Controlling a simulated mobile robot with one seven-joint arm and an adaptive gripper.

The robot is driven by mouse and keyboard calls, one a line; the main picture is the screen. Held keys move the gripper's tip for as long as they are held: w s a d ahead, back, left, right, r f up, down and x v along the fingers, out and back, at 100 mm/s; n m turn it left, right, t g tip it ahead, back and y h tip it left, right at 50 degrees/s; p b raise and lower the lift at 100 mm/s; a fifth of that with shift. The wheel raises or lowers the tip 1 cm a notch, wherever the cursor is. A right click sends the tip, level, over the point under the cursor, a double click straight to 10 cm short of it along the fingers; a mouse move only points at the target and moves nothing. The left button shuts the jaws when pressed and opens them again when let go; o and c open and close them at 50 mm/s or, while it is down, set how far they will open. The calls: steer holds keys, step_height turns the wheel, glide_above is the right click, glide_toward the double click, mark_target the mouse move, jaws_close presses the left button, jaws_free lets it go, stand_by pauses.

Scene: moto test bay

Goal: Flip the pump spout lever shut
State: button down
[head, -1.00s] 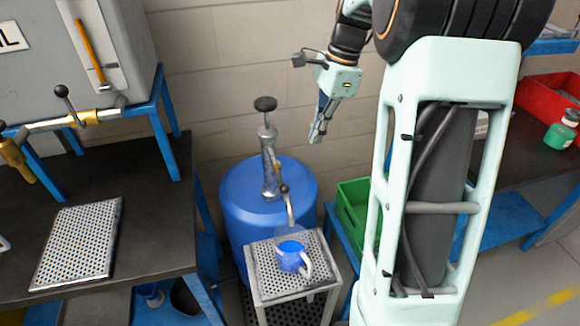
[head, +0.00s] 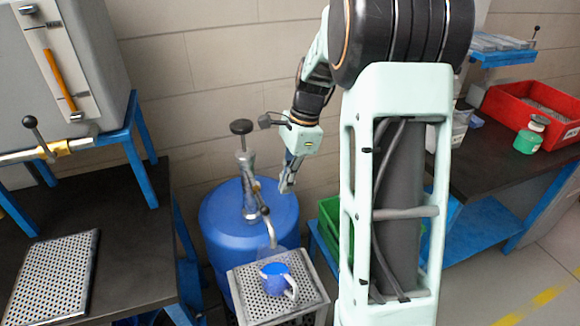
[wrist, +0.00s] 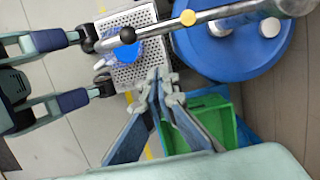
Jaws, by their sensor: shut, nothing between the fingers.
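The pump (head: 249,186) stands upright on the blue drum.
The mug sits on a perforated stand (head: 243,285) in front of the blue drum (head: 212,222). A green crate (head: 328,215) lies right of the drum, below my gripper. A dark bench (head: 130,260) is at left. A red bin (head: 500,105) sits on the right bench.

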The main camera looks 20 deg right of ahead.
mark_target(261, 202)
steer(key=shift+a+f, duration=0.3)
steer(key=shift+a, duration=0.4)
steer(key=shift+a+f, duration=0.3)
steer(key=shift+a, duration=0.4)
steer(key=shift+a+f, duration=0.3)
steer(key=shift+a, duration=0.4)
